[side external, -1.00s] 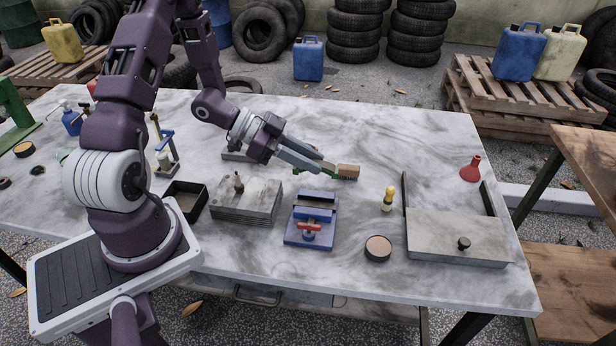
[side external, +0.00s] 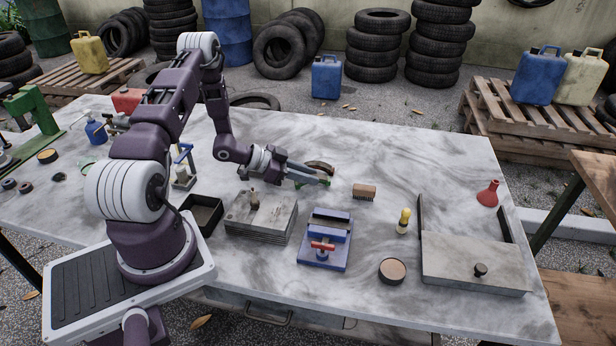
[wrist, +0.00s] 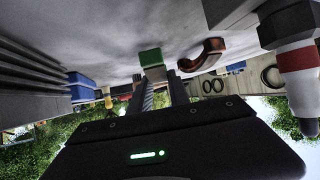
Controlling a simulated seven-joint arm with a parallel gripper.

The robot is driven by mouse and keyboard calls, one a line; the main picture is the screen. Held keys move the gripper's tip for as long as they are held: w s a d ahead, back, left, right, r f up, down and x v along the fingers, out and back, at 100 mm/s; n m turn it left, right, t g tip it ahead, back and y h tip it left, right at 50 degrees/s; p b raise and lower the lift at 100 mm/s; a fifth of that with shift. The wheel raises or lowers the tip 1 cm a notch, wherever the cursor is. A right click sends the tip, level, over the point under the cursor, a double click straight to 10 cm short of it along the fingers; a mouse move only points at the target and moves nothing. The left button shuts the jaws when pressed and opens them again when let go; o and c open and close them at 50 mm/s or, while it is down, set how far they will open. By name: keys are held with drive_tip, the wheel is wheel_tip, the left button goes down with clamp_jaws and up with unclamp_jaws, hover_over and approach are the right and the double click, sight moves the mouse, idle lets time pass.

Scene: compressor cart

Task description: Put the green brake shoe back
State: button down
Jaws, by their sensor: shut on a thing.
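My gripper (side external: 322,181) is low over the back middle of the marble table, fingers pointing right. It is shut on the green brake shoe (side external: 300,183), which is mostly hidden by the fingers in the side view. In the wrist view the shoe's green end (wrist: 151,58) shows at the fingertips. A brown curved piece (side external: 320,167) lies just behind the fingers; it also shows in the wrist view (wrist: 203,55), apart from the green shoe. I cannot tell whether the green shoe touches the table.
A wooden brush (side external: 364,191) lies right of the fingertips. In front are stacked grey plates (side external: 260,214), a blue vise (side external: 325,243) and a black open tray (side external: 206,214). A yellow-topped bottle (side external: 403,222) and a grey metal plate (side external: 470,262) are at right. The back right tabletop is clear.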

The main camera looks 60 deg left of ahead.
drive_tip(key=shift+f, duration=0.25)
drive_tip(key=c, duration=1.2)
unclamp_jaws()
drive_tip(key=shift+c, duration=0.2)
